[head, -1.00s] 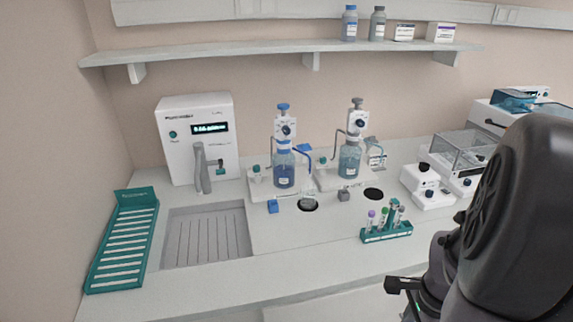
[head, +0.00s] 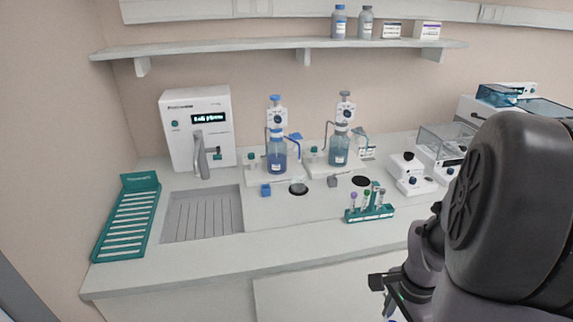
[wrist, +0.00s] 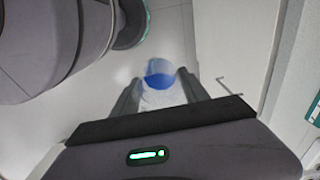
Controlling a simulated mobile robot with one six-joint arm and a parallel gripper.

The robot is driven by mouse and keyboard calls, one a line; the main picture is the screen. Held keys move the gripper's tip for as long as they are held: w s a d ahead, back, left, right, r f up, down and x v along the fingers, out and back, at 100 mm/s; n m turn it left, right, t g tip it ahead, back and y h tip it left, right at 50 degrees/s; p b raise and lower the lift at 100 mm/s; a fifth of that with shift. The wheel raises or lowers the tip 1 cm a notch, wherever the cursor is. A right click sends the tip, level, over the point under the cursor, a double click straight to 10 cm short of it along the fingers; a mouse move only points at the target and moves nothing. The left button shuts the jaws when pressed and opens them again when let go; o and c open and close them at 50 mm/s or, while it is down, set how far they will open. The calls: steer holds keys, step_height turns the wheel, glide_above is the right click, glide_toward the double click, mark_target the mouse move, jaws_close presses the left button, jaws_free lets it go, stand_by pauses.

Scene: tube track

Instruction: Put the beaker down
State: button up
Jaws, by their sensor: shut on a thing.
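In the wrist view, my gripper (wrist: 159,82) is shut on a clear beaker (wrist: 160,97) with blue liquid in it. The beaker sits between the two dark fingers, with the pale floor beyond it. In the head view, the gripper body (head: 388,282) is low at the right, in front of the counter; the held beaker is mostly out of that view.
The counter (head: 290,235) holds a sink (head: 202,215), a teal rack (head: 130,222), two dispenser bottles (head: 277,155) (head: 339,150) and a teal tube rack (head: 370,213). Instruments crowd its right side. The front strip is clear.

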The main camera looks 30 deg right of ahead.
steer(key=w+a+f+n, duration=0.2)
steer(key=w+a+n, duration=0.8)
steer(key=a, duration=0.1)
steer(key=w+a+f+n+b, duration=0.1)
steer(key=w+a+f+n, duration=0.1)
steer(key=w+a+n, duration=0.8)
steer(key=shift+w+a, duration=0.3)
steer(key=shift+a, duration=0.85)
steer(key=shift+f, duration=0.1)
